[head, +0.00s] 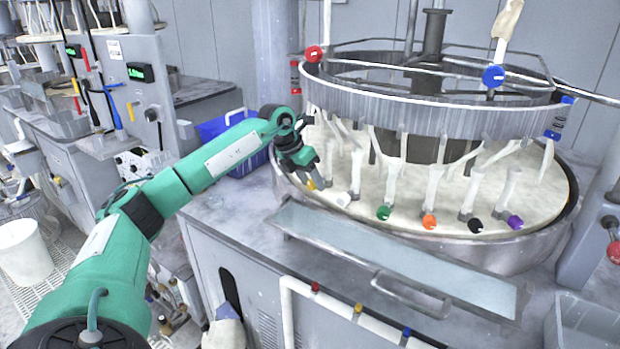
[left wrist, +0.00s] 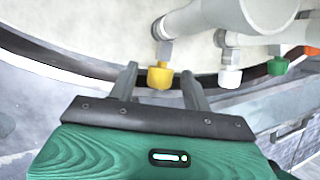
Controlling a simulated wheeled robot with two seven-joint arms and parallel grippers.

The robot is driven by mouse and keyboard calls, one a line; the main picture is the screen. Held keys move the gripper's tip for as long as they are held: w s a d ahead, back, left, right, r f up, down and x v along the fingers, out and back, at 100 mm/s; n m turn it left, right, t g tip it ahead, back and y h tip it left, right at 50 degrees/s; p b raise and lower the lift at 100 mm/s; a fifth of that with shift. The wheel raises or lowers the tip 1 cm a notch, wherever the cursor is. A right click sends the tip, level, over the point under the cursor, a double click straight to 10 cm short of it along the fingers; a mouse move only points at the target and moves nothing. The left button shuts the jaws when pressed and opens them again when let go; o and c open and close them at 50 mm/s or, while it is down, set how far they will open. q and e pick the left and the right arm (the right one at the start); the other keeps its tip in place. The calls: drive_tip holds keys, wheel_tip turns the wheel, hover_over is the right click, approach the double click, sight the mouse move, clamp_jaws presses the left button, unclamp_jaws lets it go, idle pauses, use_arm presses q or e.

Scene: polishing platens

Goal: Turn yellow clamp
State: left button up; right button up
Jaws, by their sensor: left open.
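The yellow clamp (left wrist: 160,76) is a small yellow knob on a metal stem below a white tube. In the left wrist view it shows just past and between the fingertips of my left gripper (left wrist: 162,82), which is open. I cannot tell whether a finger touches it. In the head view the yellow clamp (head: 311,185) is partly hidden by my left gripper (head: 306,172), at the left rim of the round platen. My right gripper does not show.
A white clamp (head: 343,199) and a green clamp (head: 383,212) are close to the right of the yellow one. Orange, black and purple clamps follow along the platen rim (head: 460,255). A metal handle (head: 410,295) and a blue bin (head: 235,140) are nearby.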

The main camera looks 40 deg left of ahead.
use_arm(q)
drive_tip(key=shift+c, duration=0.4)
drive_tip(key=c, duration=0.9)
drive_tip(key=y, duration=0.2)
drive_tip(key=shift+d+m+t+y, duration=0.3)
drive_tip(key=shift+s+d+f+y+b, duration=0.1)
drive_tip(key=shift+d+y+b, duration=0.05)
drive_tip(key=shift+y+b, duration=0.75)
drive_tip(key=shift+d+m+t+y+b, duration=0.15)
drive_tip(key=shift+m+t+y+b, duration=0.35)
drive_tip(key=shift+y, duration=0.5)
